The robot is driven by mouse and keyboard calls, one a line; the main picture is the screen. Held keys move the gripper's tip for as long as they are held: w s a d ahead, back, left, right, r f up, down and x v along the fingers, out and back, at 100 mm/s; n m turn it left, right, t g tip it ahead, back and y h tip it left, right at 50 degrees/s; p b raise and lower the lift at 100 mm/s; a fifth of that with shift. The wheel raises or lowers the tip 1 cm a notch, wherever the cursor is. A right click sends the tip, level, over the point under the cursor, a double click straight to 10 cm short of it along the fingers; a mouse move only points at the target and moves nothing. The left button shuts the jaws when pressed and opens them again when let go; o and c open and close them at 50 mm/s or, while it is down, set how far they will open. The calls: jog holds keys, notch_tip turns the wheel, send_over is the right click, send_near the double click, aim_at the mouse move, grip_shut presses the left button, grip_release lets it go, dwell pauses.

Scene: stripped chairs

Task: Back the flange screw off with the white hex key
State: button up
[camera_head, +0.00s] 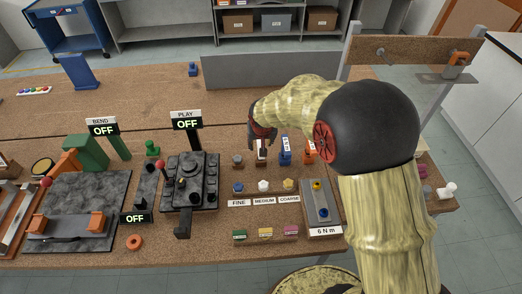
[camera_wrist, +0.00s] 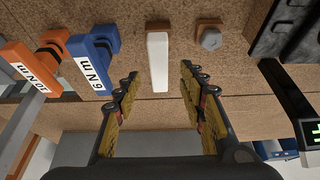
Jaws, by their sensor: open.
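The white hex key (camera_wrist: 158,62) stands in a small brown holder, its plain white handle facing me in the wrist view. In the head view its white part (camera_head: 262,152) shows just below my gripper (camera_head: 262,132). In the wrist view my gripper (camera_wrist: 160,80) is open, with one finger on each side of the white handle and gaps on both sides. I cannot make out the flange screw for certain in either view.
A blue 6 N m tool (camera_wrist: 92,62) and an orange 10 N m tool (camera_wrist: 35,68) stand left of the white handle in the wrist view. A grey hex-headed piece (camera_wrist: 209,38) is right of it. A black machine (camera_head: 190,180) stands left of my gripper in the head view.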

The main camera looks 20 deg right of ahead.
jog(key=x, duration=0.4)
jog(key=shift+d+f+b, duration=0.1)
jog(key=shift+f+b, duration=0.2)
jog(key=shift+b, duration=0.05)
jog(key=shift+c, duration=0.9)
grip_shut()
jog(key=shift+r, duration=0.1)
